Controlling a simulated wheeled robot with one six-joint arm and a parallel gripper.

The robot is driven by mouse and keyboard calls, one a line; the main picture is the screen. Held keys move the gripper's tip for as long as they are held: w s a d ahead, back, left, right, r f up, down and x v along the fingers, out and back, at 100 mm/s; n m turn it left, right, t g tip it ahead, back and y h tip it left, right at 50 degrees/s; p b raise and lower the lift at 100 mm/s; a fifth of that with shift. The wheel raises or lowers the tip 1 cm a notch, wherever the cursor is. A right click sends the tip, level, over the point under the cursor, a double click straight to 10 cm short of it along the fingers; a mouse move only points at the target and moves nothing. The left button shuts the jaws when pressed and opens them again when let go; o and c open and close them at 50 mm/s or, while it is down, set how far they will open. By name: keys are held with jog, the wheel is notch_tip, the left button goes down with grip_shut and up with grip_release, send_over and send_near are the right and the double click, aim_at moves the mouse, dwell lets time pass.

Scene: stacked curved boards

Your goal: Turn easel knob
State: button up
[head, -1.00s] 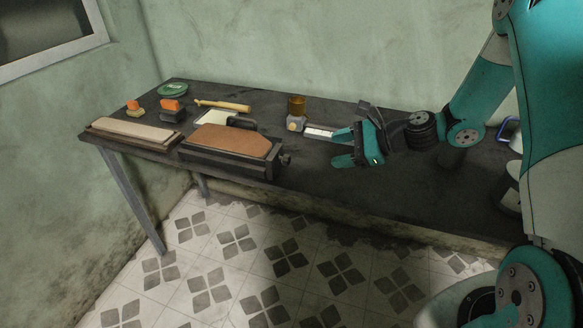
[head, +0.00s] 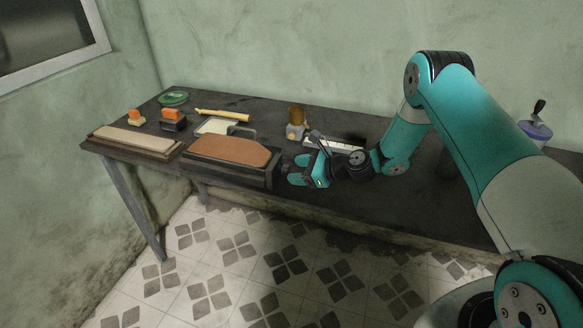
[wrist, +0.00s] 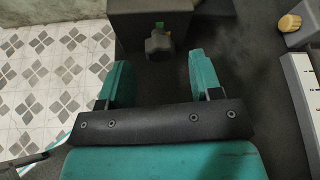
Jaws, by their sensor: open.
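The easel (head: 230,171) is a dark box-like stand with a brown board (head: 228,149) on top, near the front edge of the table. Its knob (wrist: 159,46) is a dark, lobed knob on the end face, with a small green mark above it in the wrist view. My gripper (wrist: 155,78) is open, its two teal fingers apart. The knob lies ahead of the fingertips and between their lines, with nothing held. In the head view my gripper (head: 292,171) is just right of the easel's end, and the knob is hard to make out there.
On the dark table (head: 400,200), a white keyboard-like strip (head: 333,145) and a small amber-topped item (head: 296,122) stand behind my gripper. A pale board (head: 133,142), orange-topped blocks (head: 172,117) and a green dish (head: 173,98) are at the left. A purple-rimmed pot (head: 536,132) stands at right.

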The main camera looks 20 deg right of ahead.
aim_at(284, 170)
jog(key=shift+x, duration=1.35)
jog(key=c, duration=0.9)
jog(key=shift+c, duration=0.2)
jog(key=shift+f+n, duration=0.1)
jog(key=shift+n, duration=0.2)
jog(key=n+t+b, duration=0.1)
jog(key=b, duration=0.1)
jog(key=n+t+h+b, duration=0.1)
jog(key=n, duration=0.1)
jog(key=shift+s+f+b, duration=0.15)
jog(key=shift+b, duration=0.25)
jog(key=shift+n+t+b, duration=0.6)
jog(key=shift+n+b, duration=0.3)
jog(key=shift+b, duration=0.4)
